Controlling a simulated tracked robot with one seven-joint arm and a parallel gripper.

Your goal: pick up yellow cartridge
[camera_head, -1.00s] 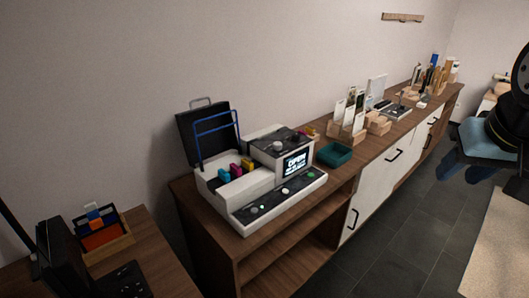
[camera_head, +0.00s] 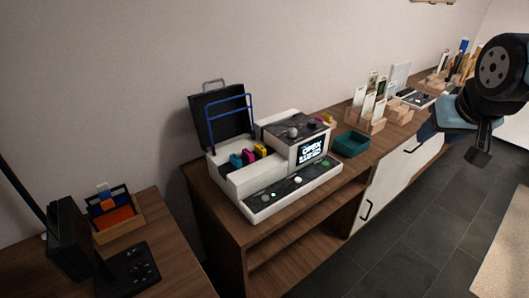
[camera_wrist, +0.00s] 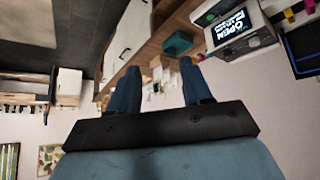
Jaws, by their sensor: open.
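A yellow cartridge (camera_head: 260,151) sits in the open top of the white printer (camera_head: 262,180), beside a magenta cartridge (camera_head: 248,156) and a cyan one (camera_head: 236,160). Another small yellow piece (camera_head: 328,118) shows behind the printer's right side, partly hidden; I cannot tell what it is. My gripper (camera_wrist: 162,68) is open and empty, its two blue fingers apart. It is well to the right of the printer and away from the cartridges. The wrist view is turned over, with the printer (camera_wrist: 240,28) at its upper right.
The printer's black lid (camera_head: 218,115) stands raised with a blue frame in front. A teal tray (camera_head: 351,145) is right of the printer. Wooden holders with cards (camera_head: 365,122) stand further along the wooden cabinet (camera_head: 300,238). Floor (camera_head: 400,225) in front is clear.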

